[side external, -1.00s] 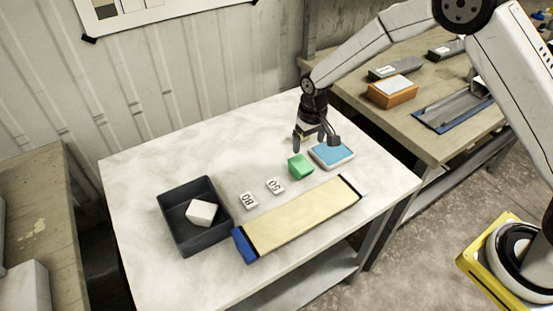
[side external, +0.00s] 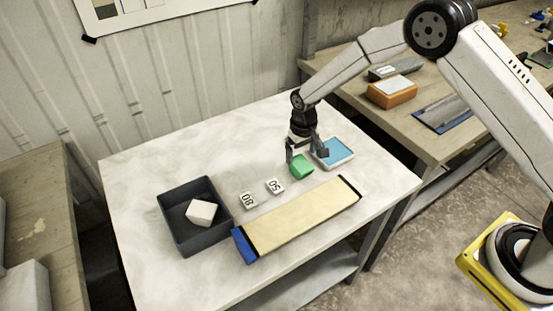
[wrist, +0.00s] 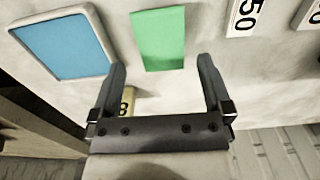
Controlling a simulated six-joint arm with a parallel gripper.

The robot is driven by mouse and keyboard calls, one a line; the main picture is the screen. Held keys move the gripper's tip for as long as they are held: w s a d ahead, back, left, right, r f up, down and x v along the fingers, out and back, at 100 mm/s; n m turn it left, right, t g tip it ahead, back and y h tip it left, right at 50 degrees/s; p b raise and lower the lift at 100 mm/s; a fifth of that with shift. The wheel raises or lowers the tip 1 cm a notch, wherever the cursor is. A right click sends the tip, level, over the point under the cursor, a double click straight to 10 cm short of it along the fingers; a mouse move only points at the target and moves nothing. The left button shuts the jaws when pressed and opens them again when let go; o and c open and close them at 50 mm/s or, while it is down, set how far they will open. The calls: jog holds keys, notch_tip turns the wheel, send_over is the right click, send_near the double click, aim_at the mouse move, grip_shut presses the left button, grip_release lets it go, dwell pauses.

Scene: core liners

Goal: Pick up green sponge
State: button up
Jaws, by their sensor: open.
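The green sponge (side external: 301,168) is a small green block on the white marbled table. It lies between the blue-topped tray and the small number blocks. My gripper (side external: 306,157) is open and empty, just above and behind the sponge, with a finger toward each side of it. In the wrist view the sponge (wrist: 159,39) is ahead of the open fingertips of my gripper (wrist: 161,62), roughly centred between them. From the side view I cannot tell whether the fingers touch the sponge.
The blue-topped tray (side external: 335,152) sits close to the right of the sponge. Number blocks (side external: 274,186) (side external: 248,200) lie to its left. A long tan core liner (side external: 300,217) lies in front. A dark bin (side external: 176,227) holding a white block (side external: 201,213) stands at left.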

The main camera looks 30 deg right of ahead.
aim_at(300, 162)
jog(key=shift+f, duration=0.1)
jog(key=shift+a+f, duration=0.1)
jog(key=shift+f, duration=2.4)
jog(key=c, duration=1.2)
jog(key=shift+r, duration=0.15)
